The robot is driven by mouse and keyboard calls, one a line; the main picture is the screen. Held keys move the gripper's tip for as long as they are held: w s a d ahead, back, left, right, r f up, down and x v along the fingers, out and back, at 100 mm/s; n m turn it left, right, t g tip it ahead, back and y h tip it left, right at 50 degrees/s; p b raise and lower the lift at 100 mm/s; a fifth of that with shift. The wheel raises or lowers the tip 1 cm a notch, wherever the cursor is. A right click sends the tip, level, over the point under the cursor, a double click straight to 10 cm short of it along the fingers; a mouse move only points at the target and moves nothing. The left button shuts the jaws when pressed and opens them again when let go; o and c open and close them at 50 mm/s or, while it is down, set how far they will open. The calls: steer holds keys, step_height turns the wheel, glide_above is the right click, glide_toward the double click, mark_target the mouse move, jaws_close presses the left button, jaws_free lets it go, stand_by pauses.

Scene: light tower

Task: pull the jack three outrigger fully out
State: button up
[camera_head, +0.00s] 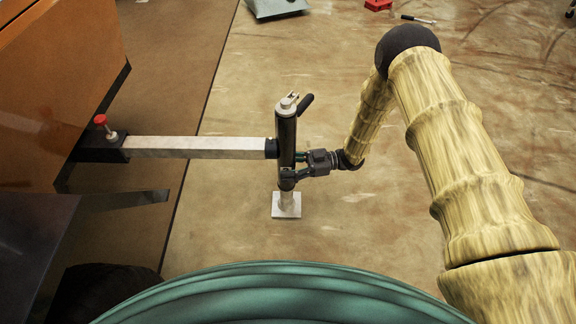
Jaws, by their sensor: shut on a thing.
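The outrigger is a light metal beam (200,147) that sticks out to the right from a black sleeve (98,150) at the base of the orange-brown body. A black upright jack (286,135) stands at the beam's outer end, with a grey cap and a black handle on top. A pale square foot plate (286,205) is under it, over the floor; I cannot tell whether it touches. My gripper (294,165) comes from the right and is shut on the jack's black tube. Its fingertips are partly hidden against the tube.
A red-topped pin (103,123) stands at the sleeve. The orange-brown housing (60,75) is at the left, with a dark fender-like part (125,198) below. A grey plate-like object (275,8) and a red object (378,4) lie at the back.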

steer(key=shift+w+d, duration=0.2)
steer(key=shift+d, duration=0.1)
steer(key=o, duration=1.4)
steer(key=shift+d, duration=0.15)
steer(key=shift+c, duration=0.2)
steer(key=shift+o, duration=0.5)
steer(key=shift+s+a, duration=0.15)
steer(key=shift+a, duration=0.05)
steer(key=v, duration=1.2)
